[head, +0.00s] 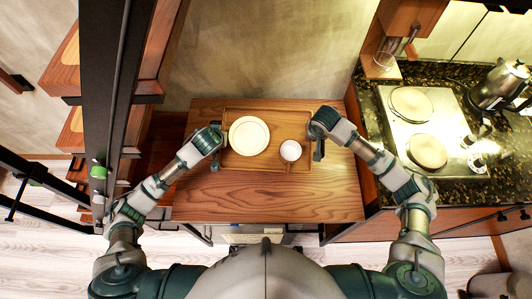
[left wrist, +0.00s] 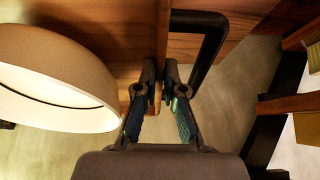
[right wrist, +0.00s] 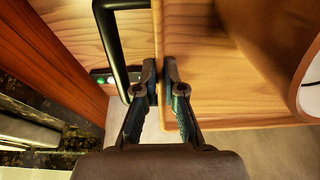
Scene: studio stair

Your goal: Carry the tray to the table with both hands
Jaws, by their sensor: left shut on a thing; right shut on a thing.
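The wooden tray (head: 268,165) is level over the wooden table (head: 265,205); I cannot tell whether it touches the top. It carries a white plate (head: 249,136) on its left and a white cup (head: 290,151) on its right, both upright. My left gripper (head: 220,142) is shut on the tray's left side wall, beside a black handle (left wrist: 208,40). My right gripper (head: 314,138) is shut on the tray's right side wall, beside the other black handle (right wrist: 122,50). The fingertips close on the thin edge in both wrist views.
A stone counter with a steel hob (head: 420,120) and a kettle (head: 500,85) stands close on the right. A dark post (head: 100,90) and stair treads stand on the left. The table's front half is bare, with a wall behind.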

